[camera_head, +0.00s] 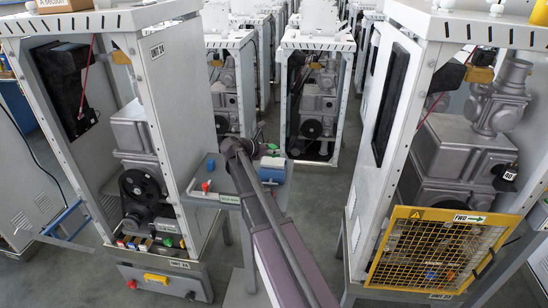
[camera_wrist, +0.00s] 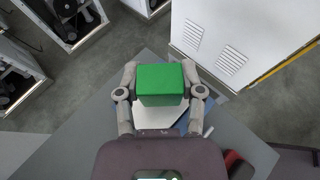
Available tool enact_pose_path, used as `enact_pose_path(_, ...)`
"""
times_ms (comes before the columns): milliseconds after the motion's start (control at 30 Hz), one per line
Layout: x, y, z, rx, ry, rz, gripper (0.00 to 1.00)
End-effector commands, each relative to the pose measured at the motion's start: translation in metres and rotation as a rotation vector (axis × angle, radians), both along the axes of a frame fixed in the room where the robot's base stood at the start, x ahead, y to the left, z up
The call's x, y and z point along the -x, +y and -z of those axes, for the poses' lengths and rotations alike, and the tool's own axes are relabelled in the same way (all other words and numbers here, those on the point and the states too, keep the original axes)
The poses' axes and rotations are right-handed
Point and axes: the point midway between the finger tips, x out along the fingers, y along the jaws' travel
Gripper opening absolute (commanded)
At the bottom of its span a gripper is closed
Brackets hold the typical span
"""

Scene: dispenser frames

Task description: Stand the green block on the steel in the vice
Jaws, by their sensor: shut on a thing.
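The green block (camera_wrist: 163,85) is between the two fingers of my gripper (camera_wrist: 160,92) in the wrist view, and the gripper is shut on it. A pale flat surface (camera_wrist: 158,118) shows just below the block, with a bit of blue beside it; I cannot tell whether the block touches it. In the head view, a blue and grey fixture (camera_head: 272,166), probably the vice, stands on the bench right of my arm's joint. A small green patch shows above it, probably the block. The steel cannot be made out clearly, and my arm hides part of this area.
The grey bench (camera_head: 216,196) also carries a red knob (camera_head: 206,187) and a small blue item (camera_head: 210,165). A machine frame (camera_head: 165,130) stands close on the left. A yellow mesh guard (camera_head: 440,250) is on the right. Grey floor lies between the frames.

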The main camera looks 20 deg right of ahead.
Motion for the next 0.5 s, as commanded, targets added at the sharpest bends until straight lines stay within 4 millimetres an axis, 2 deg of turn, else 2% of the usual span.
enact_pose_path(33,0.000,0.000,0.010,0.000,0.000,0.000,0.00)
enact_pose_path(200,0.000,0.000,0.022,0.000,0.000,0.000,0.00)
enact_pose_path(500,0.000,0.001,0.026,0.000,0.000,-0.001,0.00)
